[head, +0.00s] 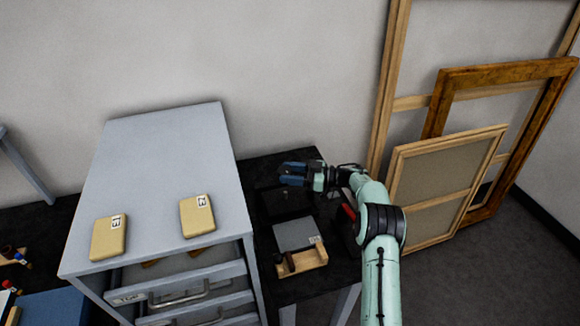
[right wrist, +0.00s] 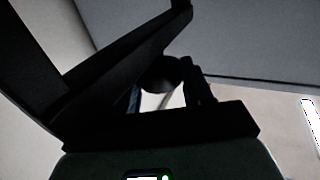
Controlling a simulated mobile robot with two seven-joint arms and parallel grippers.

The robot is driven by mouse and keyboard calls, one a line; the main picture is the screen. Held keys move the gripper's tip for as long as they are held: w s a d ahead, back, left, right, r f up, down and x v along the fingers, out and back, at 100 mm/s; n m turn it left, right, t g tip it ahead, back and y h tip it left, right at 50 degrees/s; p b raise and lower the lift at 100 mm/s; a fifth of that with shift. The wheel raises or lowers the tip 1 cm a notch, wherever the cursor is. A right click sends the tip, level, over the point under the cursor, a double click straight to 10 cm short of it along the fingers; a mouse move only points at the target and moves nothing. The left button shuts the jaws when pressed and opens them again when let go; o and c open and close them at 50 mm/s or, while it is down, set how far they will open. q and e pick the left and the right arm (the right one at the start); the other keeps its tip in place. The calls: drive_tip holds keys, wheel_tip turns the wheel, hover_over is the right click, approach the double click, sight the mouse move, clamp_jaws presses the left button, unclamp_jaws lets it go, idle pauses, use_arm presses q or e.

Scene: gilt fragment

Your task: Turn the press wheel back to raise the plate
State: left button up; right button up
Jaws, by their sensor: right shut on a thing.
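My right gripper (head: 292,175), with blue fingertips, reaches in from the right over the black press (head: 283,204) on the dark table. It is shut on a part of the press wheel (right wrist: 165,74), which shows dark and close up in the right wrist view. In the head view the gripper and the dark surroundings hide most of the wheel. The press's plate cannot be told apart from its dark body, so its height is unclear. My left gripper is out of view.
A grey drawer cabinet (head: 165,150) with two yellow blocks on top, one of them (head: 197,215) nearer the press, stands close on the left. A wooden tray (head: 303,262) and a grey slab (head: 295,234) lie in front. Wooden frames (head: 447,190) lean at right.

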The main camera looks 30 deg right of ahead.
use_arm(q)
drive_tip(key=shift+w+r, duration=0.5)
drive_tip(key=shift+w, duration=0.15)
use_arm(e)
drive_tip(key=shift+w+r+n+g+y, duration=0.1)
drive_tip(key=shift+n+g+y, duration=0.3)
drive_tip(key=shift+g, duration=0.15)
drive_tip(key=shift+w+r+n+g+y, duration=0.1)
drive_tip(key=shift+n+g+y, duration=0.25)
drive_tip(key=shift+g, duration=0.2)
use_arm(q)
drive_tip(key=shift+p, duration=0.3)
use_arm(e)
drive_tip(key=o, duration=1)
drive_tip(key=shift+s, duration=0.1)
drive_tip(key=shift+f, duration=0.1)
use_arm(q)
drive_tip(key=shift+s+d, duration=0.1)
